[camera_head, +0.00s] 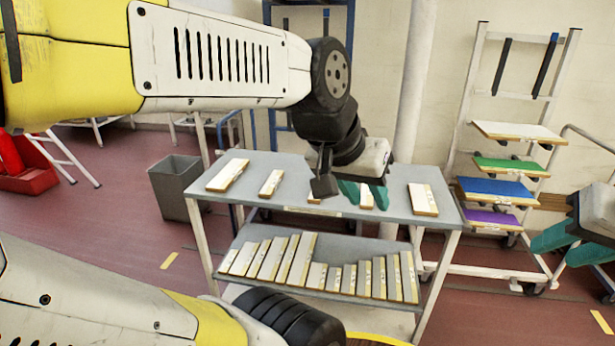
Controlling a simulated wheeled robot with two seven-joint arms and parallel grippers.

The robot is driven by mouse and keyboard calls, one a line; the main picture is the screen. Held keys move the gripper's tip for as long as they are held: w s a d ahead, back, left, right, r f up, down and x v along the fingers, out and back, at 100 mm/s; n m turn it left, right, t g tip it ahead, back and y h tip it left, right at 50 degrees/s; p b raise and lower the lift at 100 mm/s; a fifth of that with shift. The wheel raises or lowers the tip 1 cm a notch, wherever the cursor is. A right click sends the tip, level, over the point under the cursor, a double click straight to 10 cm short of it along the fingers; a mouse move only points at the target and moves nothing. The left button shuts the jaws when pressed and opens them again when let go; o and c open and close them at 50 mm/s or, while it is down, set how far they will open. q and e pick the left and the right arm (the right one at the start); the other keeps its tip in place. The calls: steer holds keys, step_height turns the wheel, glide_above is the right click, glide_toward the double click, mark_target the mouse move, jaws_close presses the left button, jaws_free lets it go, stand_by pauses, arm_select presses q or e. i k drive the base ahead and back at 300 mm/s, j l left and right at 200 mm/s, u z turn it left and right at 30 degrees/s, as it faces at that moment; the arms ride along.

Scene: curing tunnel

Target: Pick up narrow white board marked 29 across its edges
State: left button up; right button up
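Several pale boards with wood-coloured edges lie apart in a row on the grey upper shelf of a table (300,168). My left gripper (364,196) points down at this shelf, with one green finger on each side of a narrow white board (367,198). This board appears to rest on the shelf. Whether the fingers press on its edges cannot be told. Its marking is too small to read, as are those on the other boards. My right gripper (573,245) is at the right edge, its teal fingers apart and nothing seen between them.
Other boards on the upper shelf are a wide one (228,175), a short one (271,183), a partly hidden one (314,198) and a right one (423,200). A rack (467,130) with coloured boards stands right; a grey bin (177,188) stands left.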

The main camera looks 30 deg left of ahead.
mark_target(268, 190)
steer(key=i+j+u, duration=0.55)
steer(key=j, duration=0.25)
steer(key=i+j, duration=0.2)
steer(key=i, duration=0.1)
